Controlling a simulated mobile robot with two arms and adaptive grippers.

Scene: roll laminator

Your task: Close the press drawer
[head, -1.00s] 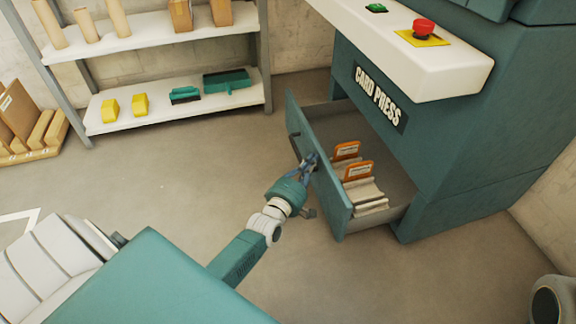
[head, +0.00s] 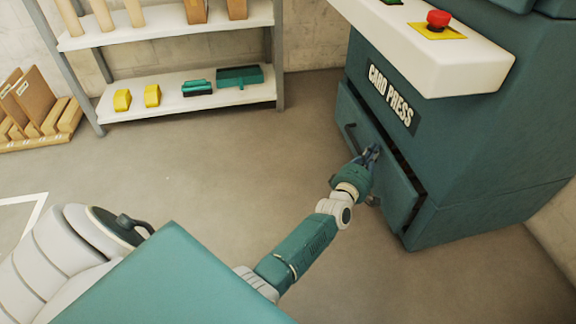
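The teal press drawer (head: 398,190) is in the lower part of the card press (head: 465,140), at the right of the head view. It is nearly flush, with a narrow dark gap along its top and right edge. The orange-tabbed cards inside are hidden. My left gripper (head: 372,153) is at the drawer's front face, near its middle and to the right of the dark handle (head: 350,138). It seems to touch the front. Its fingers are small and dark here, so I cannot tell whether they are open or shut. My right gripper is not in view.
A white ledge (head: 440,55) with a red emergency button (head: 438,19) juts out above the drawer. A shelf rack (head: 180,95) with yellow and teal items stands at the back left. Cardboard pieces (head: 35,105) stand at the far left. The floor between is clear.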

